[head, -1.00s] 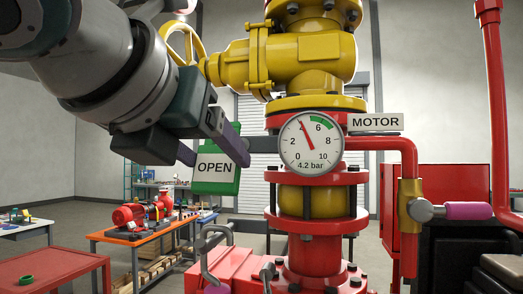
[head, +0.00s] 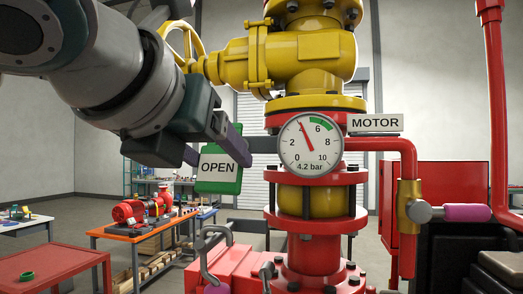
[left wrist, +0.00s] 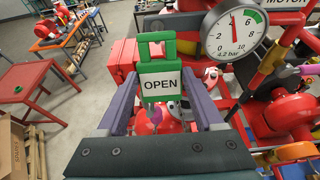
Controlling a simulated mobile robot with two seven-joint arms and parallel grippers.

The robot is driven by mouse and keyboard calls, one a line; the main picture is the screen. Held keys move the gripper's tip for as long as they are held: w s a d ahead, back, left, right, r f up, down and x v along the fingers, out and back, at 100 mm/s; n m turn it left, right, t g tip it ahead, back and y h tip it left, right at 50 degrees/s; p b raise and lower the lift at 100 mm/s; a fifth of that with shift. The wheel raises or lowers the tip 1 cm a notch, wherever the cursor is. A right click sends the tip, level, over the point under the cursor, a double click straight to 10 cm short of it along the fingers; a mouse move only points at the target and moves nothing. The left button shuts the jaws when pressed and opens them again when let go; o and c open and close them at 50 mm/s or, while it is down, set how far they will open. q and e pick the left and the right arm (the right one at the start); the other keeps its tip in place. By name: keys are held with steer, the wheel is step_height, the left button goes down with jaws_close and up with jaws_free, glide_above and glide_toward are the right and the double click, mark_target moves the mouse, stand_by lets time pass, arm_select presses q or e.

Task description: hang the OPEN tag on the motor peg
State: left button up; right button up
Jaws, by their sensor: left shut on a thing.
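The OPEN tag (head: 222,185) is a green plate with a white label, hanging roughly upright left of the gauge. My left gripper (head: 215,156) is shut on it, one purple finger on each side. In the left wrist view the tag (left wrist: 160,65) shows face-on between the fingers, with a slot in its green top part. The MOTOR sign (head: 375,123) is a white plate right of the gauge. I cannot clearly make out a peg at this sign. A short grey bar (head: 264,145) sticks out left of the gauge; what it belongs to is unclear. My right gripper is not in view.
The round gauge (head: 310,141) sits on the red and yellow pipe column, close right of the tag. A red pipe (head: 408,160) bends down below the MOTOR sign, with a pink-handled valve (head: 466,212). An orange bench (head: 130,238) stands behind at left.

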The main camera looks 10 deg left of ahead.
mark_target(220, 151)
arm_select(q)
steer(key=shift+w, duration=0.25)
stand_by(0.4)
steer(key=shift+w+f+p, duration=0.1)
steer(key=shift+w+p, duration=0.4)
steer(key=shift+w, duration=1.05)
steer(key=shift+w+f, duration=0.2)
steer(key=shift+f, duration=0.2)
steer(key=o, duration=1.4)
